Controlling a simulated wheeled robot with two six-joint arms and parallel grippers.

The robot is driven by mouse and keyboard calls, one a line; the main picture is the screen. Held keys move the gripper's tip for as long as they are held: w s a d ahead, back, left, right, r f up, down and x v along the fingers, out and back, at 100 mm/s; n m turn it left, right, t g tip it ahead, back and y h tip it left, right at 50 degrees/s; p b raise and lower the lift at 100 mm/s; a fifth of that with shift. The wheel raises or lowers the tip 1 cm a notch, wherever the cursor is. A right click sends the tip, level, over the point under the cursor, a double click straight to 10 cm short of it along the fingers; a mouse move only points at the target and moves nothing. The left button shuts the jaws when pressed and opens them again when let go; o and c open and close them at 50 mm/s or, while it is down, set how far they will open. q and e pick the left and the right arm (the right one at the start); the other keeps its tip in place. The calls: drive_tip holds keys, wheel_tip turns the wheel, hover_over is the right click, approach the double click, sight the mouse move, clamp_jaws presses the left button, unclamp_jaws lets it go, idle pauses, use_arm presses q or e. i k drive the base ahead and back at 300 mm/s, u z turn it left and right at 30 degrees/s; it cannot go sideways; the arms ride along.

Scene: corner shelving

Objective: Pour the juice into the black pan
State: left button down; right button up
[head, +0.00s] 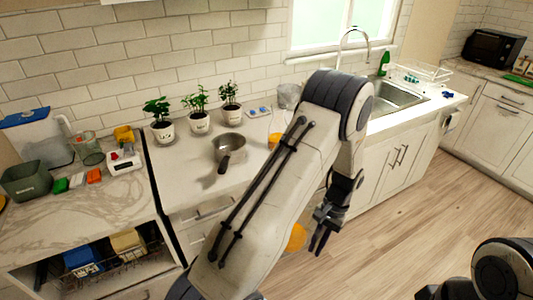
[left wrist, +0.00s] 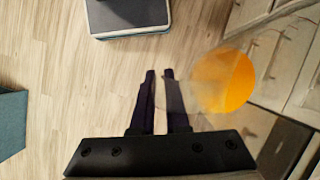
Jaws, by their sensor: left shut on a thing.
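The pan (head: 229,148) is dark grey metal with a black handle pointing toward me, and it stands upright on the counter in the head view. My left gripper (head: 322,232) hangs in front of the counter, over the floor, to the right of and lower than the pan. It is shut on a clear glass of orange juice (head: 296,238), which my arm partly hides. In the left wrist view the fingers (left wrist: 160,75) are close together and the juice (left wrist: 225,80) shows to their right; the glass walls are faint. Only a dark tip of my right gripper (head: 428,292) may show.
Three potted plants (head: 198,121) stand behind the pan. Another orange item (head: 273,140) is right of it, partly hidden by my arm. The sink (head: 395,97) is further right. A toaster-like white item (head: 125,160) and a green bin (head: 26,180) stand left.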

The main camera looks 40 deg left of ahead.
sight(229, 148)
drive_tip(key=z, duration=0.9)
drive_tip(key=i, duration=1.05)
drive_tip(key=u, duration=2.45)
